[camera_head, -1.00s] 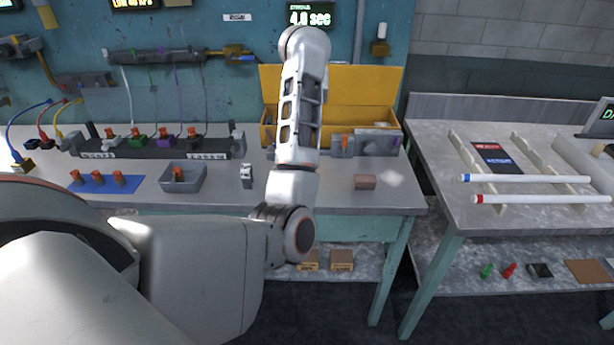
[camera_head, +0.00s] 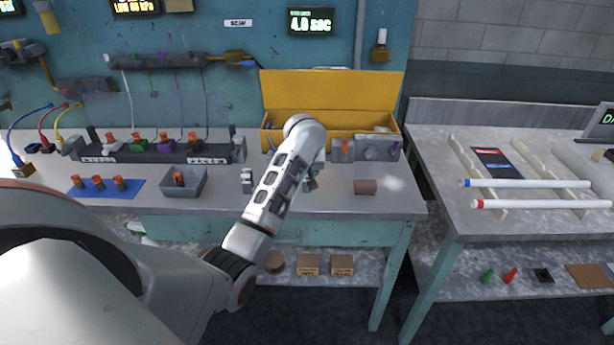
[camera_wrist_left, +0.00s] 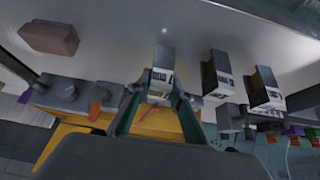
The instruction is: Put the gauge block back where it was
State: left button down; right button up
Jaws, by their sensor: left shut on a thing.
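My left gripper (camera_wrist_left: 158,112) is shut on a small grey metal block with dark markings, the gauge block (camera_wrist_left: 160,82), in the left wrist view. In the head view my left forearm largely hides the gripper, and only a bit of it shows over the bench. Two similar marked blocks (camera_wrist_left: 218,75) (camera_wrist_left: 264,88) stand beside the held one in the wrist view, apart from the fingers. In the head view small marked blocks (camera_head: 247,180) stand on the bench left of my forearm. I cannot tell whether the held block touches the bench. My right gripper is not in view.
A reddish-brown block (camera_head: 365,187) lies on the bench right of the gripper. An open yellow box (camera_head: 330,90) and a grey fixture (camera_head: 375,150) stand behind it. A grey tray (camera_head: 184,181) and a blue mat (camera_head: 106,188) with orange-topped pieces are to the left.

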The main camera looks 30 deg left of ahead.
pick_arm(q)
jog(key=shift+f, duration=0.35)
jog(key=shift+f, duration=0.1)
jog(key=shift+f, duration=0.1)
jog(key=c, duration=1.8)
grip_release()
